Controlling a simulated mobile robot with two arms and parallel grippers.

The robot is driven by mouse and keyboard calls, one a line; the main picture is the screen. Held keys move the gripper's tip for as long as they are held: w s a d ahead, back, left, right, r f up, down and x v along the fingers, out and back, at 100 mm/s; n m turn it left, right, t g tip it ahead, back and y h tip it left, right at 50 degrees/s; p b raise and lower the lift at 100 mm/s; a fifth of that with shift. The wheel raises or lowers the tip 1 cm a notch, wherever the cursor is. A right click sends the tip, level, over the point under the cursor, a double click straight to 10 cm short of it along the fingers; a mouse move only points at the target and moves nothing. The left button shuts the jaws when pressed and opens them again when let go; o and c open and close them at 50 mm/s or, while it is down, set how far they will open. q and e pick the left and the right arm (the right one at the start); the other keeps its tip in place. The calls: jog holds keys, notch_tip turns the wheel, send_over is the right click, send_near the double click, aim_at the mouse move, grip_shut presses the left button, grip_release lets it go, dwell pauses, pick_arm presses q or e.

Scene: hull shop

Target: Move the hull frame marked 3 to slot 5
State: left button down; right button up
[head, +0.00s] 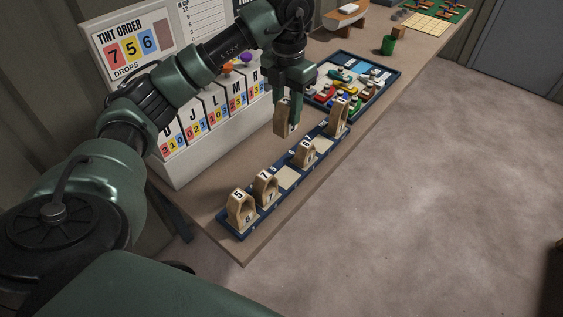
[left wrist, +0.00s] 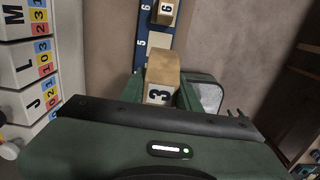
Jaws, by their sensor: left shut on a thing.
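My left gripper (head: 286,98) is shut on a light wooden hull frame (head: 284,120) and holds it above the bench, beside the rack. In the left wrist view the held frame (left wrist: 160,82) shows a 3 on its face, between the fingers. The navy rack (head: 232,230) runs along the bench's front edge. In the left wrist view the rack's pale slot 5 (left wrist: 160,41) is bare, just beyond the held frame. A frame marked 6 (left wrist: 166,9) stands in the slot marked 6. My right gripper is in neither view.
The rack also holds a frame marked 5 (head: 240,208), one marked 7 (head: 265,187) and a far one (head: 338,115). A white tint order box (head: 185,165) stands behind the rack.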

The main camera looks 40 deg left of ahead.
pick_arm(q)
notch_tip(320, 180, down, 18)
jog(key=p, duration=0.2)
jog(key=shift+w+f+p, duration=0.15)
jog(key=shift+f+p, duration=0.1)
jog(key=shift+p, duration=0.1)
jog(key=shift+f, duration=0.35)
jog(key=shift+w, duration=0.1)
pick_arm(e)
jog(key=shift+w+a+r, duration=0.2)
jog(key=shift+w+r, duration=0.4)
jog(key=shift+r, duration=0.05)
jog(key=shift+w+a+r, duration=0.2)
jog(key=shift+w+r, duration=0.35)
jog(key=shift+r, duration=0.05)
pick_arm(q)
jog(key=shift+f, duration=0.2)
jog(key=c, duration=1)
grip_release()
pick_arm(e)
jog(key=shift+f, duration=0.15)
pick_arm(q)
jog(key=shift+r, duration=0.1)
